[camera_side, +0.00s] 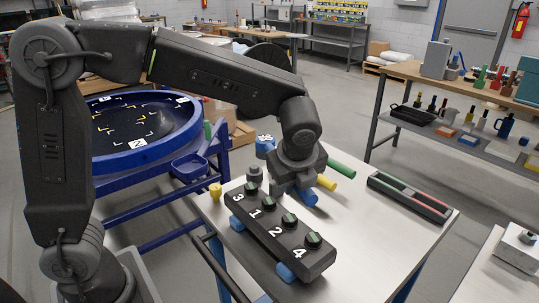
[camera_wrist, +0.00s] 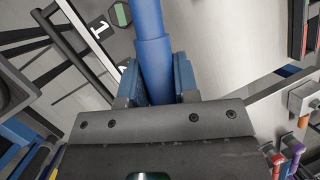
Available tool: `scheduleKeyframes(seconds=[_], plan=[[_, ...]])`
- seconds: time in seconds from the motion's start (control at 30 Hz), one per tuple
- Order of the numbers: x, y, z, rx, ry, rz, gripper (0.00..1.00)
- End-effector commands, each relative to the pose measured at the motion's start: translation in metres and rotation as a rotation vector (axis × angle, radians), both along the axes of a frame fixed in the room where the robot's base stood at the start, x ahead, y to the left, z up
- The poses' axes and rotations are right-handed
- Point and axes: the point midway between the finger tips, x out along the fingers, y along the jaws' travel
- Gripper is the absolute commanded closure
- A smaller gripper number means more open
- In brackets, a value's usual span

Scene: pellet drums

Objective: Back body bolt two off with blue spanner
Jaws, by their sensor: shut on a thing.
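A black body (camera_side: 262,232) with blue feet lies on the steel table, its top marked 3, 1, 2, 4. Bolt two (camera_side: 289,219) is seated beside the numeral 2, its top dark green. A green-topped bolt (camera_wrist: 121,14) near the numeral 1 shows in the wrist view. My gripper (camera_side: 303,186) is low behind the body, apart from bolt two. It is shut on the blue spanner (camera_wrist: 151,50), whose blue shaft runs up between the fingers in the wrist view. A blue part (camera_side: 308,198) shows under the gripper in the side view. The spanner's working end is hidden.
Yellow (camera_side: 327,183) and green (camera_side: 341,168) rods lie close behind my gripper. A black tray (camera_side: 408,196) with red and green strips lies to the right. A yellow knob (camera_side: 215,190) stands at the table's left edge. A blue drum (camera_side: 145,158) stands behind left. The table's front right is clear.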

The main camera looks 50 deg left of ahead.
Motion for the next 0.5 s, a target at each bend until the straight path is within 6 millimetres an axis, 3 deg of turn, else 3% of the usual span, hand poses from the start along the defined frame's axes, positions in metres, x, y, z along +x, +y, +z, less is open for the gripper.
scheduleKeyframes(seconds=[0.03,0.2,0.33,0.5], plan=[[-0.011,-0.025,0.002,0.001,-0.002,-0.049,1.0],[-0.05,-0.086,0.006,0.001,-0.003,-0.161,1.0],[-0.076,-0.117,0.008,0.003,-0.005,-0.224,1.0],[-0.096,-0.137,0.01,0.004,-0.006,-0.267,1.0]])
